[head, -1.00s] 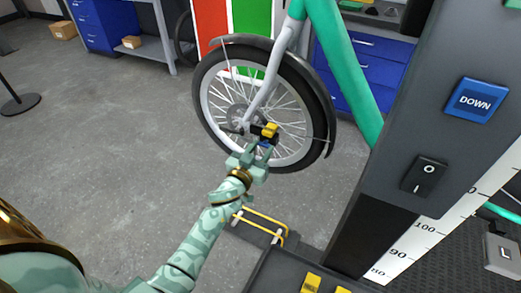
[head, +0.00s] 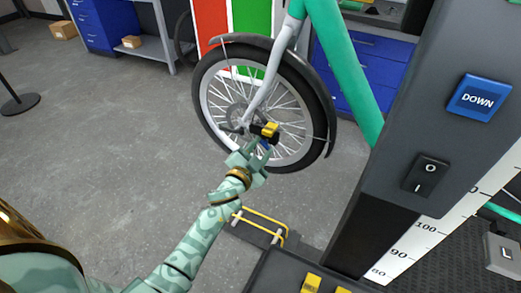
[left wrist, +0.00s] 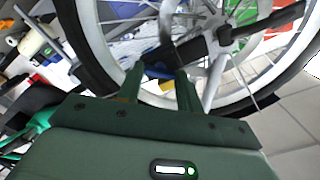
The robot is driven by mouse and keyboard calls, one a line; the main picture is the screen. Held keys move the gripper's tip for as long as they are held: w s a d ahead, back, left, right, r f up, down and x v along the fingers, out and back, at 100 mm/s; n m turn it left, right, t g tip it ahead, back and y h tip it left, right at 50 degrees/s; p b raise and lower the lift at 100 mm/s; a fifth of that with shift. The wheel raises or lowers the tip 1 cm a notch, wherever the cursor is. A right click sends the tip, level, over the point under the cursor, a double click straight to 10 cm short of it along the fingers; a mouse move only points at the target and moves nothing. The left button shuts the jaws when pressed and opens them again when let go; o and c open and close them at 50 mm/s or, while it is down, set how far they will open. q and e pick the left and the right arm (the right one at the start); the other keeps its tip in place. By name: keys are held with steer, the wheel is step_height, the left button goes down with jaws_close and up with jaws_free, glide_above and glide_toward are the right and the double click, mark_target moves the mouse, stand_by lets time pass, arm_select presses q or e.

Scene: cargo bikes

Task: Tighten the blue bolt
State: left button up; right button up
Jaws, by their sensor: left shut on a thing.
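The blue bolt (head: 264,146) shows as a small blue patch low at the hub of the front wheel (head: 207,105), just below a yellow and black part (head: 268,131). My left gripper (head: 259,148) reaches up to it from the lower left. In the left wrist view, my left gripper (left wrist: 160,75) has its two fingers on either side of the blue bolt (left wrist: 158,71), shut on it. The fingers hide part of the bolt. The bolt's thread and seating cannot be made out. My right gripper is not in view.
A grey lift column with a blue DOWN button (head: 479,98), a black switch (head: 426,173) and a scale stands at the right. A yellow-railed frame (head: 262,222) lies below the wheel. Open floor is at the left. Blue drawers (head: 105,25) stand behind.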

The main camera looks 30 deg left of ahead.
arm_select(q)
steer(key=m, duration=2.7)
steer(key=shift+s+f+m+b, duration=0.1)
steer(key=shift+f+m+b, duration=0.05)
steer(key=shift+m+b, duration=0.25)
steer(key=o, duration=1)
steer(key=s, duration=1.1)
steer(key=s+d+p, duration=0.1)
steer(key=s, duration=0.4)
steer(key=shift+s, duration=0.15)
